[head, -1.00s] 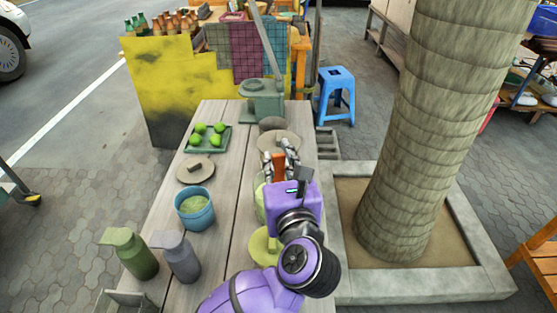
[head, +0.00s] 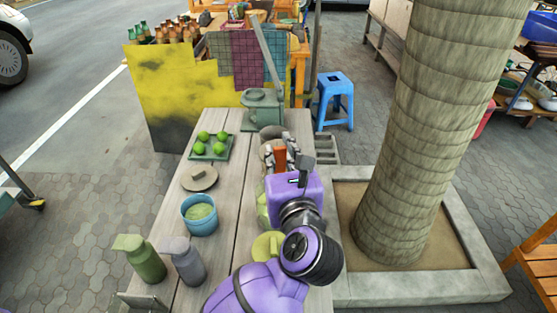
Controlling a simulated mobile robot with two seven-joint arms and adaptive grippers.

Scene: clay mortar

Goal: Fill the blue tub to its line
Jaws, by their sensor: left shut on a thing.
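The blue tub (head: 199,222) stands open on the wooden table, left of my left gripper, with pale green stuff inside. I cannot make out its line. My left gripper (head: 279,157) is shut on a brown-orange handle (head: 280,163), held upright over the table's right side. What the handle belongs to is hidden by the gripper. A green container (head: 262,206) is partly hidden behind my purple wrist, and a yellow-green round thing (head: 266,245) sits nearer. My right gripper is not in view.
A round lid (head: 199,179) lies behind the tub. A tray (head: 226,150) with green limes and a green press (head: 262,110) with a long lever stand farther back. A tree trunk (head: 412,140) rises right of the table.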

